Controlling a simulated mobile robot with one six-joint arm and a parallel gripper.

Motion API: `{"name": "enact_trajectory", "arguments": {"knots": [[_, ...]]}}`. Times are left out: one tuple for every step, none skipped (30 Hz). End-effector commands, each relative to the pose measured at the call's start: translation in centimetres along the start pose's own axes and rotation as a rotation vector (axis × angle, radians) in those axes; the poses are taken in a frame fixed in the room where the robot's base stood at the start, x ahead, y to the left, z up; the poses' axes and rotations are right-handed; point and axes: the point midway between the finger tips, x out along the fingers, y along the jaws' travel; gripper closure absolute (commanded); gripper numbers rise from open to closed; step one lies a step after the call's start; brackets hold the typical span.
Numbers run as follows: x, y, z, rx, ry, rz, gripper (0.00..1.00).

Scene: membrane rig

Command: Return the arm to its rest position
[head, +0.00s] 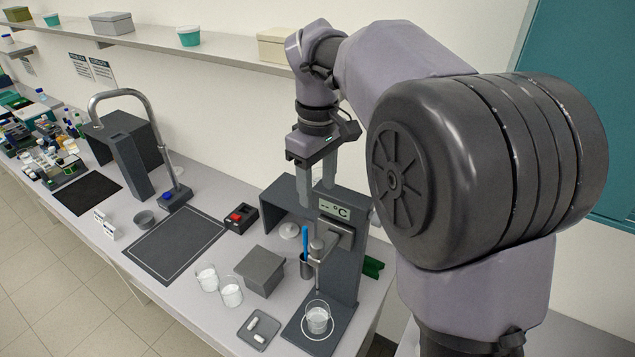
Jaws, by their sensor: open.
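My gripper (316,183) points down from my arm at the centre right of the head view. Its two long grey fingers are apart and nothing shows between them. It hangs above the dark membrane rig, in front of or beside the stand with the °C display (334,209); the exact gap cannot be told. My arm is bent high, with its large dark joint filling the right of the view.
A glass beaker (317,319) stands on the rig's base, and two more cups (231,292) stand to its left. A small tray (259,330) holds white pieces. A dark mat (173,246) is bare. A shelf (222,52) runs along the wall behind my arm.

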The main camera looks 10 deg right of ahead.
Motion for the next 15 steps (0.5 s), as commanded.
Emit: {"name": "enact_trajectory", "arguments": {"knots": [[0.0, 0.0, 0.0, 0.0, 0.0, 0.0, 0.48], [0.0, 0.0, 0.0, 0.0, 0.0, 0.0, 0.48], [0.0, 0.0, 0.0, 0.0, 0.0, 0.0, 0.48], [0.0, 0.0, 0.0, 0.0, 0.0, 0.0, 0.48], [0.1, 0.0, 0.0, 0.0, 0.0, 0.0, 0.48], [0.1, 0.0, 0.0, 0.0, 0.0, 0.0, 0.48], [0.1, 0.0, 0.0, 0.001, 0.001, 0.0, 0.48], [0.4, -0.1, 0.1, 0.006, 0.004, 0.001, 0.48], [1.1, -0.4, 0.5, 0.021, 0.014, 0.004, 0.48], [2.0, -0.8, 0.9, 0.04, 0.026, 0.008, 0.48], [3.1, -1.3, 1.5, 0.069, 0.042, 0.01, 0.48], [5.0, -2.3, 2.5, 0.119, 0.071, 0.014, 0.48], [6.7, -3.1, 3.4, 0.164, 0.098, 0.017, 0.48], [8.5, -4.1, 4.4, 0.214, 0.127, 0.018, 0.48], [10.9, -5.4, 5.8, 0.285, 0.167, 0.018, 0.48]]}}
